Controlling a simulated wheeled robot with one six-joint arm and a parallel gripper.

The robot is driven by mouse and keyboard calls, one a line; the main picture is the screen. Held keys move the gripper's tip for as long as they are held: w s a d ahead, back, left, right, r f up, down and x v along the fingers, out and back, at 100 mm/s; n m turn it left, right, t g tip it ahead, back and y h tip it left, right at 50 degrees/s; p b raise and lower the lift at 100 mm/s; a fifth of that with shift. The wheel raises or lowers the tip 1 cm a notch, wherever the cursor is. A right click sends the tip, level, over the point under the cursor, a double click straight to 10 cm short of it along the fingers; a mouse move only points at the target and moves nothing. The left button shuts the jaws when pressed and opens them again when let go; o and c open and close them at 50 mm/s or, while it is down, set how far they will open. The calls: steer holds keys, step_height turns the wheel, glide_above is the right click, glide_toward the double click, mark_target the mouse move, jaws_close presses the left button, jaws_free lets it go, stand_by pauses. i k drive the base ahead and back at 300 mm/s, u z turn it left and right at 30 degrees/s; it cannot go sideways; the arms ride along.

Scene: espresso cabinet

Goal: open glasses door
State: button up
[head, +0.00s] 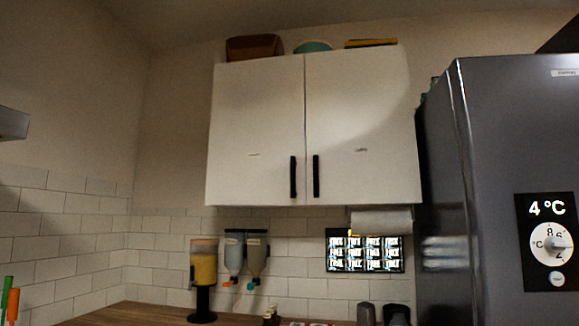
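A white wall cabinet hangs in the upper middle of the head view. It has a left door (256,120) and a right door (360,110), both shut. A black vertical handle (293,177) is on the left door and another black handle (316,176) is on the right door, both low beside the middle seam. Each door has a small label, too small to read, so I cannot tell which one is the glasses door. My gripper is not in view.
A grey fridge (450,180) with a temperature panel stands close at the right. Below the cabinet are a paper roll (381,221), a lit screen (364,252), wall dispensers (246,253) and a yellow-filled dispenser (204,270) on the wooden counter (150,315). Bowls and boxes sit on top.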

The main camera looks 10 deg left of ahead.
mark_target(256, 154)
steer(key=k, duration=0.7)
steer(key=u, duration=0.8)
steer(key=i, duration=0.9)
steer(key=u, duration=0.55)
steer(key=i, duration=0.95)
steer(key=z, duration=0.5)
steer(key=i, duration=0.65)
steer(key=z, duration=0.6)
